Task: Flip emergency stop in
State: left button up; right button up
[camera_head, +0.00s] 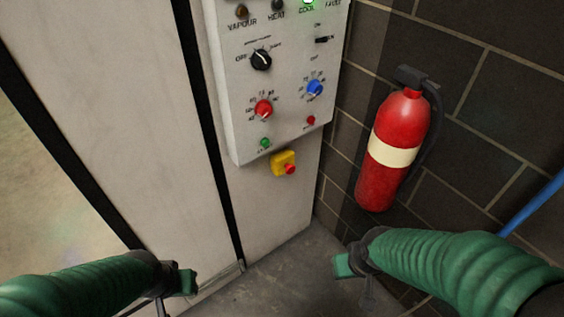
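The emergency stop is a red button (290,169) on a yellow box (279,160), mounted just below the control panel (240,128). My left gripper (188,282) is low at the left, below and to the left of the yellow box, and apart from it. My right gripper (343,265) is low at the right, below and to the right of the box, also apart from it. Only green fingertip parts of each gripper show, so their opening is unclear. No object is seen in either gripper.
The panel has a black knob (261,60), a red knob (263,109), a blue knob (315,89) and small buttons. A red fire extinguisher (393,150) hangs on the dark block wall (500,110) at right. The space before the yellow box looks clear.

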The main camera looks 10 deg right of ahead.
aim_at(290, 169)
jog(key=i+j+u, duration=0.1)
jog(key=i, duration=0.35)
jog(key=i+j+u, duration=0.15)
jog(key=i+j, duration=0.15)
jog(key=i, duration=0.15)
